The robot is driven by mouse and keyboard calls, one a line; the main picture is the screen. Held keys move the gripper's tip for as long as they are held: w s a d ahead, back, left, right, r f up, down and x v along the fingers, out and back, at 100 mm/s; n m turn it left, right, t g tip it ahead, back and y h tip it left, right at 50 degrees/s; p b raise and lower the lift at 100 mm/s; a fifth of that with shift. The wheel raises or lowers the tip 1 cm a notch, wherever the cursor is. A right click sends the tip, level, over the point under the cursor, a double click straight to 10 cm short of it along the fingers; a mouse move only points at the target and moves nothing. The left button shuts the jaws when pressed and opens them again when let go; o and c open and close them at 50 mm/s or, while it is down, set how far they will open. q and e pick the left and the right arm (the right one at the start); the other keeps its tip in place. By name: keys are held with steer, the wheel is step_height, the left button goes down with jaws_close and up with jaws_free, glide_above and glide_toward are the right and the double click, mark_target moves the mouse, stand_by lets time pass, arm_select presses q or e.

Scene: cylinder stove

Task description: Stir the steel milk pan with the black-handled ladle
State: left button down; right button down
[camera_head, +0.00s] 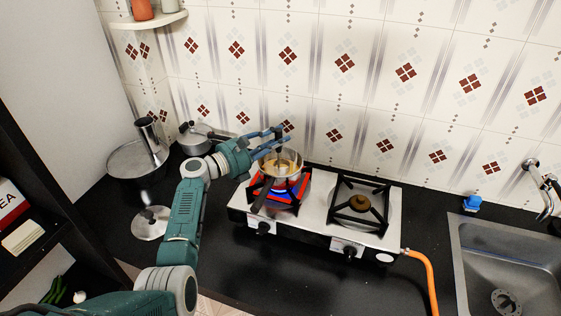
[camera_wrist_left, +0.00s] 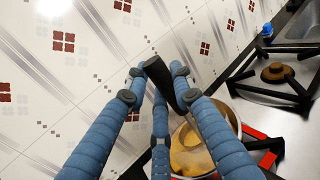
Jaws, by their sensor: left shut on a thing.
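The steel milk pan (camera_head: 297,172) sits on the left burner of the stove, over a red and blue glow, with its dark handle toward the front. It holds something yellowish-brown and also shows in the left wrist view (camera_wrist_left: 233,122). My left gripper (camera_head: 280,140) is above the pan, its blue fingers shut on the ladle's black handle (camera_wrist_left: 160,78). The handle slants down toward the pan in the left wrist view. The ladle's lower part is mostly hidden by a finger, so I cannot tell how deep it sits. My right gripper is out of view.
The stove (camera_head: 322,222) has an empty right burner (camera_head: 358,202) and an orange hose (camera_head: 425,268). A lidded pot (camera_head: 193,140) and a large pan (camera_head: 128,160) stand at the left, near a loose lid (camera_head: 150,223). A sink (camera_head: 508,262) is at the right. The tiled wall is close behind.

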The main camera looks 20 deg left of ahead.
arm_select(q)
step_height(320, 180, up, 3)
steer(key=shift+f+p, duration=0.1)
steer(key=shift+p, duration=1.05)
steer(key=shift+r+p, duration=0.9)
steer(key=shift+r, duration=2.95)
